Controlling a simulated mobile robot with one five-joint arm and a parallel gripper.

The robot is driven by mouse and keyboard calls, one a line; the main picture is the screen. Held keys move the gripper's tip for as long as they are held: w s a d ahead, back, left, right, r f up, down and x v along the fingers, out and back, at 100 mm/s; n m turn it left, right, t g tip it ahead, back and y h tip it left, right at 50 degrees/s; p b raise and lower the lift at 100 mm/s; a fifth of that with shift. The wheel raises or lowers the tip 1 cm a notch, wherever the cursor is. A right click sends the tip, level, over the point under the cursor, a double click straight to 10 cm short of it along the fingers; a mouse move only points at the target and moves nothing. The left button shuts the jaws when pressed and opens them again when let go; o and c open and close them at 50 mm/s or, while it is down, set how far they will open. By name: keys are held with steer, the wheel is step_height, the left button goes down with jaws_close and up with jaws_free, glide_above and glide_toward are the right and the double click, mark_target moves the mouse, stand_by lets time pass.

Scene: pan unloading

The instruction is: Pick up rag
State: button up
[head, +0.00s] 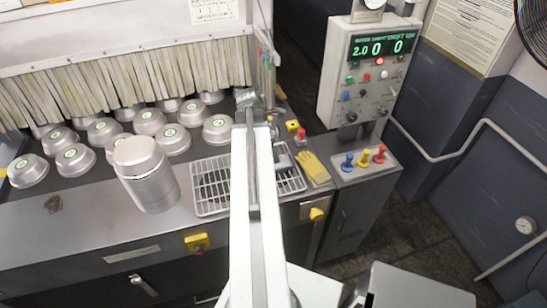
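My gripper (246,97) is at the far end of my white arm, above the back of the metal grate. It is well to the right of the patch and apart from it. Its fingers are too small to tell whether they are open or shut.
Several round metal pans (74,158) stand before a strip curtain (130,80). A tall stack of pans (146,175) stands between the patch and the grate (211,186). A yellow glove (313,168) lies right of the grate, near a control box (372,75). The front-left counter is mostly clear.

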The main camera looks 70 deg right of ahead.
mark_target(280, 164)
steer(key=shift+s+d+r, duration=0.1)
steer(key=shift+s+d, duration=0.3)
steer(key=shift+s, duration=0.25)
steer(key=b+x, duration=0.2)
steer(key=shift+s+f+b, duration=0.1)
steer(key=shift+f+b, duration=0.3)
steer(key=b+x, duration=0.5)
steer(key=shift+w+a+f, duration=0.1)
steer(key=shift+w+a, duration=0.1)
steer(key=shift+a, duration=0.1)
steer(key=shift+s+d+f, duration=0.1)
steer(key=shift+f, duration=0.1)
steer(key=shift+r, duration=0.25)
steer(key=shift+f, duration=0.3)
steer(key=c, duration=1.4)
